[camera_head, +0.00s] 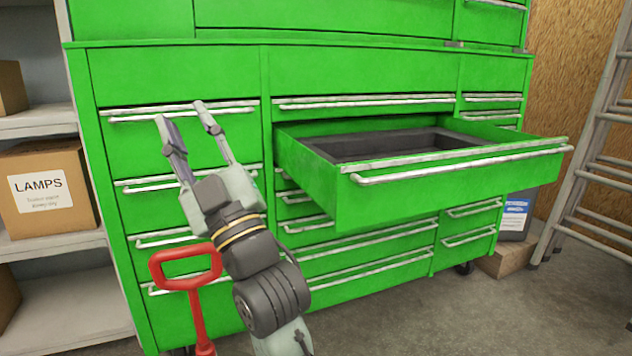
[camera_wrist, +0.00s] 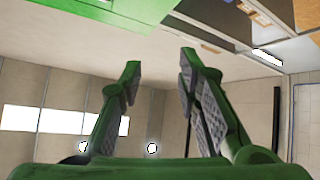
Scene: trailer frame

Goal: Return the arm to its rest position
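My gripper (camera_head: 184,125) is raised in front of the left drawers of a green tool cabinet (camera_head: 170,72). Its two fingers point up and stand apart with nothing between them. In the wrist view my gripper (camera_wrist: 160,78) also shows its fingers spread and empty. A wide drawer (camera_head: 460,182) in the middle of the cabinet is pulled out, to the right of my gripper. A dark tray lines the drawer, and the part of its floor that I can see looks empty. My gripper is apart from the drawer's handle (camera_head: 460,165).
A red handle (camera_head: 186,268) stands upright just left of my arm. Shelves with a LAMPS box (camera_head: 48,190) are at the left. Concrete floor at the lower right is clear.

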